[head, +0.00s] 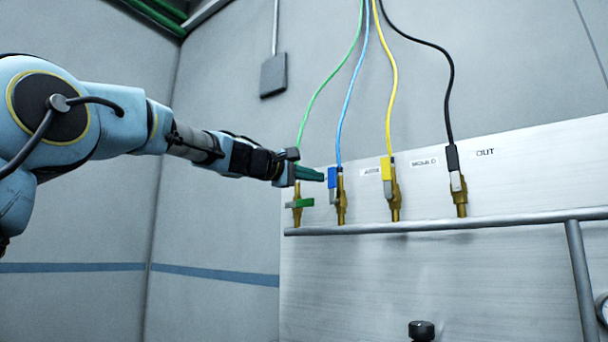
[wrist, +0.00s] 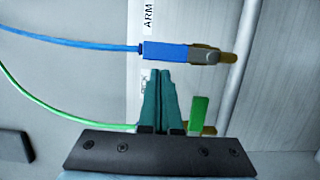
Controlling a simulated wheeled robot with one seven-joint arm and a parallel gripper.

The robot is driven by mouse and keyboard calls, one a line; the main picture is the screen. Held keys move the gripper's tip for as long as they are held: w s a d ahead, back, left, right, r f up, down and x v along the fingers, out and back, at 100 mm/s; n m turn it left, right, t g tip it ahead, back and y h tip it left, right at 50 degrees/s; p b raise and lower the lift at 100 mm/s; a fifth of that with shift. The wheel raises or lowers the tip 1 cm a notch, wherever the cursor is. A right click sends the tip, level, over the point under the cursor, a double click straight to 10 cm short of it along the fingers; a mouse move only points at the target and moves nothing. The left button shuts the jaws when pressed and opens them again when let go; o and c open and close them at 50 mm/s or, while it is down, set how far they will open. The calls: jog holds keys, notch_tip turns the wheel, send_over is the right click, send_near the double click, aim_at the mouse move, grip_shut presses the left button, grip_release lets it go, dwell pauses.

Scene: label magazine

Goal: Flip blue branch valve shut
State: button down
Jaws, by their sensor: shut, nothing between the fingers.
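The blue branch valve has a blue lever (head: 332,178) on a brass body (head: 341,203), fed by a blue hose. Its lever points up, in line with the hose and body. In the wrist view the blue lever (wrist: 165,51) lies just beyond my fingertips, also in line with its hose. My gripper (head: 322,174) is shut and empty, with its teal fingers to the left of the blue lever. In the wrist view my gripper (wrist: 157,72) points at the lever's side; I cannot tell whether it touches.
The green valve's lever (head: 300,203) lies crosswise, just below my fingers; it also shows in the wrist view (wrist: 198,112). The yellow lever (head: 386,169) and black lever (head: 452,158) stand upright to the right. A grey pipe (head: 400,226) runs below the valves.

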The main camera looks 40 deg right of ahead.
aim_at(330, 170)
jog(key=shift+s+d+r+m, duration=0.15)
jog(key=shift+s+r+m, duration=0.1)
jog(key=shift+s+m, duration=0.55)
dwell(0.4)
jog(key=shift+s+d+r+m+y, duration=0.1)
jog(key=shift+s+m+y, duration=0.2)
jog(key=shift+m, duration=0.25)
jog(key=shift+s+d+r+m+y, duration=0.1)
jog(key=shift+s+m+y, duration=0.15)
jog(key=shift+m, duration=0.3)
jog(key=shift+s+d+m+y, duration=0.15)
jog(key=shift+s+m+y, duration=0.1)
jog(key=shift+s+m, duration=0.75)
jog(key=s+d+f+m+t+y+b, duration=0.1)
jog(key=s+f+m+t+b, duration=0.1)
jog(key=m, duration=0.6)
notch_tip(330, 170, down, 2)
jog(key=s+t, duration=0.1)
jog(key=s, duration=0.1)
jog(key=shift+s+d+m+y, duration=0.2)
jog(key=shift+s+m+y, duration=0.1)
jog(key=shift+s+m, duration=0.1)
jog(key=shift+f, duration=0.1)
